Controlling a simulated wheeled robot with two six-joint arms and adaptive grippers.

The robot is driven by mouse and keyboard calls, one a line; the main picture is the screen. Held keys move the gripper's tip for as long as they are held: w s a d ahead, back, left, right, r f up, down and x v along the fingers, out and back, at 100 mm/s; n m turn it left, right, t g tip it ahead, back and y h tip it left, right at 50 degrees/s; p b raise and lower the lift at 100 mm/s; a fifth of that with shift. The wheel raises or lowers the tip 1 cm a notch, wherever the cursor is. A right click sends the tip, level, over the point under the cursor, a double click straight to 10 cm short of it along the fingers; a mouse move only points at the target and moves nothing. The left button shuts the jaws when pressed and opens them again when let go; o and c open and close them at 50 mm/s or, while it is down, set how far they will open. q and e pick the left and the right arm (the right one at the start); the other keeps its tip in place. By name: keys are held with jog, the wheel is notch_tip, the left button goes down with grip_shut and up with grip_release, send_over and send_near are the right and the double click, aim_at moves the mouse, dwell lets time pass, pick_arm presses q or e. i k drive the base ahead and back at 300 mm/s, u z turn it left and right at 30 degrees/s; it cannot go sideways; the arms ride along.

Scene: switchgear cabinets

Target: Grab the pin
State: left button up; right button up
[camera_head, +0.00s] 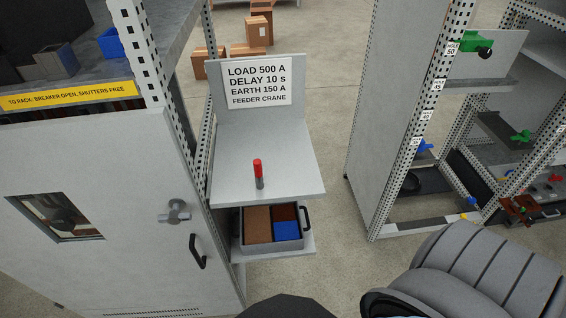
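The pin (258,173) stands upright on the grey shelf (292,182) in the middle of the view. It has a red upper part and a grey lower part. No gripper is near it. Neither gripper's fingers show in the head view. A ribbed grey part, likely of my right arm, fills the bottom right corner, and a dark rounded shape shows at the bottom centre.
Below the shelf is a tray (304,238) with brown, dark red and blue sections. A placard (257,84) stands behind the pin. A cabinet door (110,215) is at left, a perforated rack (398,130) at right. Open floor (335,110) lies between.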

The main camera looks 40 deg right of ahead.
aim_at(258, 172)
jog(key=z, duration=1)
jog(key=i, duration=0.25)
